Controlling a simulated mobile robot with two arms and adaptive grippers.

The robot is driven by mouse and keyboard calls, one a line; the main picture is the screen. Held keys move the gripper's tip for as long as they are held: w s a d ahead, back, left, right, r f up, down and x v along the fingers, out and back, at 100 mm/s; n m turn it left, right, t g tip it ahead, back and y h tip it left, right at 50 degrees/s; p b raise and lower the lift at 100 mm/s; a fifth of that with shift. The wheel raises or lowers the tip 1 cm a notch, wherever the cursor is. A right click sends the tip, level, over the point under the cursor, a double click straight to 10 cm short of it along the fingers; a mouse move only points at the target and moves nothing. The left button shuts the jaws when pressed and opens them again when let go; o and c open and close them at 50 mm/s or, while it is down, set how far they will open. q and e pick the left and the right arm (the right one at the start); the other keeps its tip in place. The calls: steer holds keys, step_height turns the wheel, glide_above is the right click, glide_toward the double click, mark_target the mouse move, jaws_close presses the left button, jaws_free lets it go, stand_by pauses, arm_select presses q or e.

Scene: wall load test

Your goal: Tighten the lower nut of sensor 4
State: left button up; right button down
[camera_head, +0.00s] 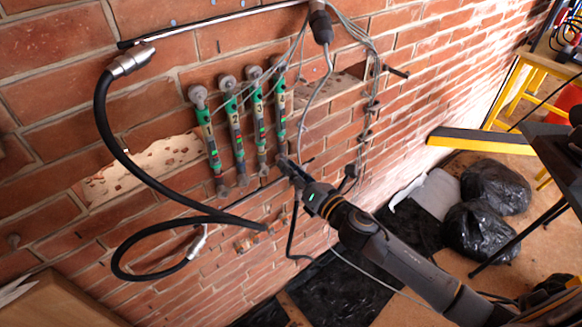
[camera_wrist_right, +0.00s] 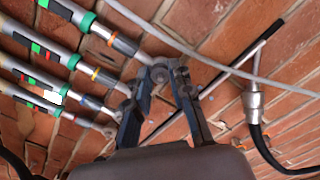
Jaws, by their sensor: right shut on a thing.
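Sensor 4 (camera_head: 280,108) is the rightmost of a row of green-and-grey rod sensors on the brick wall, and the top one in the right wrist view (camera_wrist_right: 78,17). Its lower nut (camera_wrist_right: 159,73) sits at the lower end of the rod, between my right gripper's fingertips. My right gripper (camera_head: 284,164) reaches up to that end from the lower right; its blue-grey fingers (camera_wrist_right: 163,78) are shut on the nut in the wrist view. In the head view the fingers largely hide the nut. My left gripper is not in view.
Sensors 1 (camera_head: 206,130), 2 (camera_head: 234,120) and 3 (camera_head: 259,115) stand close to the left. A black hose (camera_head: 170,180) loops in front of the wall, and grey cables (camera_head: 330,90) hang to the right. Black bags (camera_head: 485,230) lie on the floor at right.

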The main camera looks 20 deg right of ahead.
steer(key=shift+s+a+f+n+p, duration=0.15)
steer(key=shift+n+p, duration=1.3)
steer(key=shift+n, duration=3.9)
steer(key=shift+w+d+f+n+p, duration=0.15)
steer(key=shift+n+p, duration=1.3)
steer(key=shift+n, duration=3.95)
steer(key=shift+s+a+f+n+p, duration=0.15)
steer(key=shift+n+p, duration=1.3)
steer(key=shift+n, duration=3.9)
